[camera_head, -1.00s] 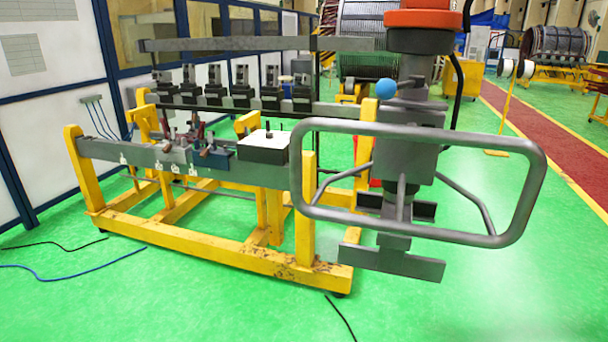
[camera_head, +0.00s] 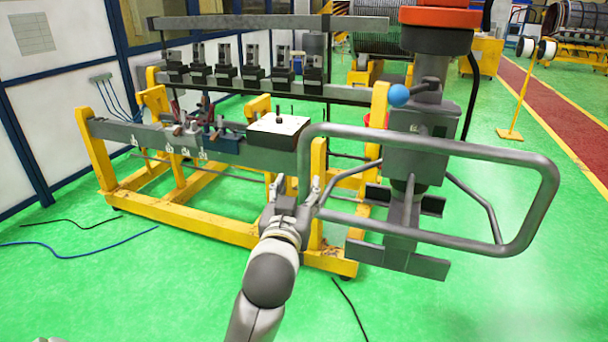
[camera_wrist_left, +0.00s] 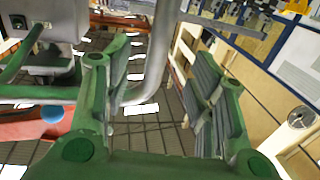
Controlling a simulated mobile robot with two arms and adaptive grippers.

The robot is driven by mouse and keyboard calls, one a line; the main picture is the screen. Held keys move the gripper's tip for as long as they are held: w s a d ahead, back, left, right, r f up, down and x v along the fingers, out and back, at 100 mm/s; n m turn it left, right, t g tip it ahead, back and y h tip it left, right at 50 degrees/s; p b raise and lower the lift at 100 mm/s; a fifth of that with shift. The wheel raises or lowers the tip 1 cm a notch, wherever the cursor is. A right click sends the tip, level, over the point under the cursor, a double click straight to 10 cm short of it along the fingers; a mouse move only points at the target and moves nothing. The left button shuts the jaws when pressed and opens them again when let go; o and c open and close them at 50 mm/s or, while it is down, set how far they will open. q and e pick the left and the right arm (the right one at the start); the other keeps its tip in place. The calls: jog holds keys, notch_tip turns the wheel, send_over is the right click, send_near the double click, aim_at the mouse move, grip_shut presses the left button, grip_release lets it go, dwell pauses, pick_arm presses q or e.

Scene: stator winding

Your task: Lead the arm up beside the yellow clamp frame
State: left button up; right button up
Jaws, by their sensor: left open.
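The yellow clamp frame (camera_head: 190,218) stands on the green floor at the left and centre of the head view, with a grey beam along it. My left gripper (camera_head: 297,186) is raised at its front right, in front of the right post and close to the left end of a grey tube handle. Its jaws are open. In the left wrist view my gripper (camera_wrist_left: 160,95) has its two fingers apart, with the grey tube (camera_wrist_left: 157,55) near the left finger; I cannot tell whether they touch. My right gripper is not in view.
A hanging grey tool (camera_head: 415,150) with an orange top, a blue ball (camera_head: 398,95) and the wide loop handle (camera_head: 545,190) fills the right side. Cables lie on the floor. The front floor is mostly clear.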

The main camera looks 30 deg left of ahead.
aim_at(303, 171)
pick_arm(q)
jog(key=p+x, duration=0.2)
jog(key=x, duration=0.6)
jog(key=shift+w, duration=0.15)
jog(key=shift+w+a+f+p, duration=0.1)
jog(key=shift+w+a+p, duration=0.25)
jog(key=shift+w, duration=0.1)
jog(key=shift+d, duration=0.1)
grip_shut()
jog(key=c, duration=0.7)
grip_release()
grip_shut()
